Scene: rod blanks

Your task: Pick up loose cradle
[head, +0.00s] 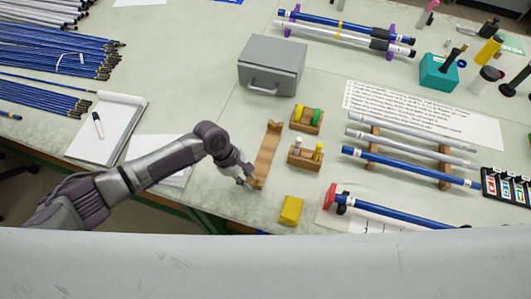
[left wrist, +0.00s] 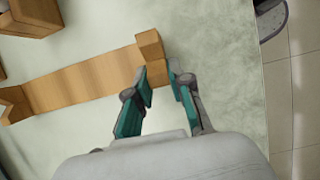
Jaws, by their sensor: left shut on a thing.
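The loose cradle is a long light-brown wooden piece with raised ends (head: 267,152), lying lengthwise on the table left of the small wooden blocks. It also shows in the left wrist view (left wrist: 75,83), running to the left. My left gripper (head: 251,183) is at the cradle's near end. In the left wrist view its teal-padded fingers (left wrist: 160,75) are shut on that end, one on each side. I cannot tell whether the cradle is clear of the table. My right gripper is not in view.
A grey box (head: 272,66) stands behind the cradle. Two small wooden holders (head: 306,121) (head: 304,160) with coloured pegs are to its right. A yellow block (head: 291,210) sits near the front edge. Rods rest on a wooden rack (head: 372,150) further right.

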